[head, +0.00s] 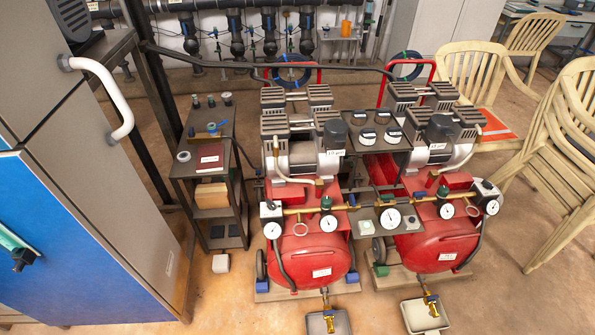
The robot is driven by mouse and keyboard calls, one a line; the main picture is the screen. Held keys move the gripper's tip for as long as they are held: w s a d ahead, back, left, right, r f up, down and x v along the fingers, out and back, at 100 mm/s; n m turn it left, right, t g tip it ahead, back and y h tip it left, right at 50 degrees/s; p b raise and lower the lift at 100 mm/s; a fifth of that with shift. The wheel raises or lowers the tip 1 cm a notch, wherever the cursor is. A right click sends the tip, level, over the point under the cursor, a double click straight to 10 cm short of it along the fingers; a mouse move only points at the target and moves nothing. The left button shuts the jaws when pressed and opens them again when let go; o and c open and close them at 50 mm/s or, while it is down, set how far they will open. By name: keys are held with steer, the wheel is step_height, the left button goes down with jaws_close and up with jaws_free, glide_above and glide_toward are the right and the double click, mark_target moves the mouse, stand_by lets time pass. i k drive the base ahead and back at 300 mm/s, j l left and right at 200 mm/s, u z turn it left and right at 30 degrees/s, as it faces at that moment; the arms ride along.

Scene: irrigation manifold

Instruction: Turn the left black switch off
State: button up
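Two red air compressors stand side by side on the floor. The left compressor (318,255) and the right compressor (432,235) each have a black box on the upper motor part: a left black box (335,134) with a white label and a right black box (440,127). I cannot tell which of these is the left black switch, nor any switch position. My gripper is not in view.
A small dark shelf (210,172) with a red book stands left of the compressors. A grey and blue cabinet (80,220) with a white handle fills the left side. Stacked beige chairs (560,160) are at right. Open floor (240,300) lies in front.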

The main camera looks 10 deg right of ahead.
mark_target(270, 206)
steer(key=i+z, duration=0.45)
steer(key=i, duration=0.45)
